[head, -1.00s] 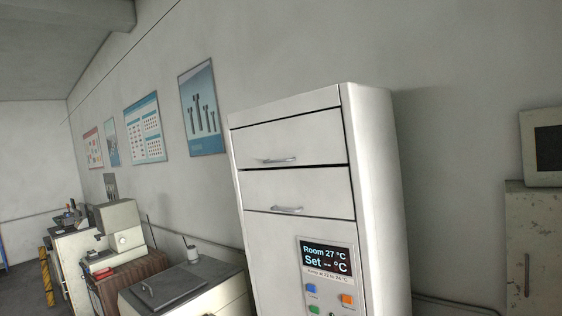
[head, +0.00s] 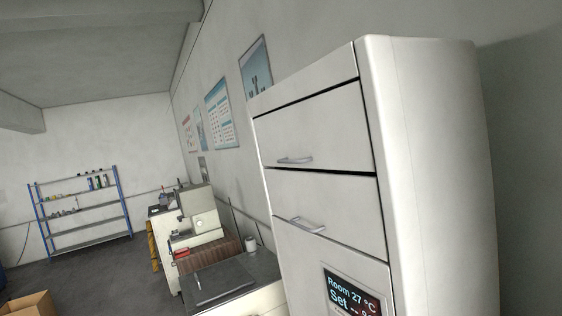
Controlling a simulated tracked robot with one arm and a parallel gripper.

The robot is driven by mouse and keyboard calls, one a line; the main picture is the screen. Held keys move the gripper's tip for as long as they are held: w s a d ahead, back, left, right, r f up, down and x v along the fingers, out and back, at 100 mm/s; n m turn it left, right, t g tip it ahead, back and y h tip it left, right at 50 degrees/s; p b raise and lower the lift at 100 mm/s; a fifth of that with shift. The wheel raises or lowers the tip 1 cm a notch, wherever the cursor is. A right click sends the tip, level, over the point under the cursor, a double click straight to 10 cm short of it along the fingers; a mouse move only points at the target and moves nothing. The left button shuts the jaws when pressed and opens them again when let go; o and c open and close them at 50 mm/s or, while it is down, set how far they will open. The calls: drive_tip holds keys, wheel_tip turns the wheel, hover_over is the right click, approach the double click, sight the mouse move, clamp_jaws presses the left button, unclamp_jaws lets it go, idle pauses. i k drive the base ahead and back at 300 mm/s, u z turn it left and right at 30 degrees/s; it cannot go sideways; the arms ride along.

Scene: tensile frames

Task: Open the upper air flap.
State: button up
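A tall white cabinet unit (head: 430,150) stands close at the right in the head view, tilted in the picture. Its front has two flaps, one above the other. The upper air flap (head: 325,125) is shut flush with the front and has a small metal bar handle (head: 295,160) near its lower left edge. The lower flap (head: 335,205) is also shut, with a similar handle (head: 307,226). Below it is a dark display (head: 352,292) reading "Room 27 °C" and "Set --", cut off by the bottom edge. My gripper is not in the picture.
A bench machine (head: 195,225) and a low grey-topped unit (head: 225,285) stand along the wall left of the cabinet. A blue-framed shelf (head: 82,210) stands at the far wall. A cardboard box (head: 30,303) is at lower left. Floor (head: 110,275) shows open between them.

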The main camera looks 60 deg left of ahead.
sight(329, 130)
drive_tip(key=u, duration=0.45)
drive_tip(key=i, duration=1)
drive_tip(key=u, duration=0.65)
